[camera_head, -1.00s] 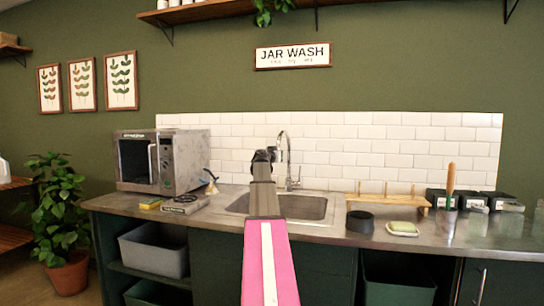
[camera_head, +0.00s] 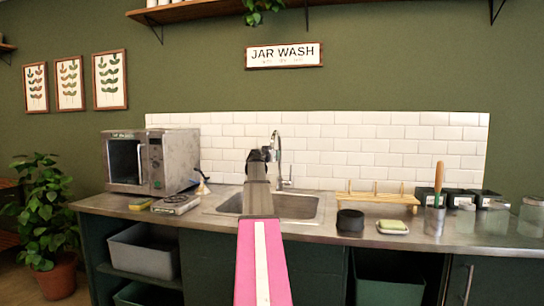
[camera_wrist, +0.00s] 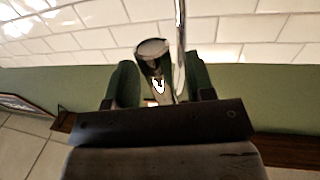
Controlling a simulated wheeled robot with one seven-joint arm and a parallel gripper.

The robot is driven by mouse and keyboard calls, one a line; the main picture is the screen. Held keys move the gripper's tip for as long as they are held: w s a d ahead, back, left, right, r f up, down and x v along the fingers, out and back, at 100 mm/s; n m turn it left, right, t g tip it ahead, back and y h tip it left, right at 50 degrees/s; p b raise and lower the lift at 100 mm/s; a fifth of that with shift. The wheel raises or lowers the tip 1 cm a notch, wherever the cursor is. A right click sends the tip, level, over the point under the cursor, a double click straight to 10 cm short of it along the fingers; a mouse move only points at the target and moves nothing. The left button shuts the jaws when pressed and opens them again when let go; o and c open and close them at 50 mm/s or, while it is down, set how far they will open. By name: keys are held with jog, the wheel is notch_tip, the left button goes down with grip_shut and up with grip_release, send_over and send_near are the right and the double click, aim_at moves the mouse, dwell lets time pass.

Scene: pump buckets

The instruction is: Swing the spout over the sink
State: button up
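The silver faucet (camera_head: 279,160) with its arched spout stands behind the sink (camera_head: 302,208). My gripper (camera_head: 259,155) is raised over the sink, just left of the spout in the head view, which hides how far apart they are in depth. In the wrist view, the dark green fingers of my gripper (camera_wrist: 163,85) are spread apart. The spout (camera_wrist: 153,50) shows with its round end toward the camera, in line with the gap between the fingers. A thin metal pipe (camera_wrist: 180,40) rises beside it. I cannot tell whether a finger touches the spout.
A metal box-shaped oven (camera_head: 150,162) stands left of the sink. A dark round pot (camera_head: 350,221), a soap dish (camera_head: 392,227) and a wooden peg rack (camera_head: 376,198) are on the right. A tool holder (camera_head: 434,219) and several jars stand farther right.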

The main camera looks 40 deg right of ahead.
jog(key=shift+a, duration=0.1)
jog(key=v, duration=1)
jog(key=shift+s+a, duration=0.2)
jog(key=shift+a, duration=0.05)
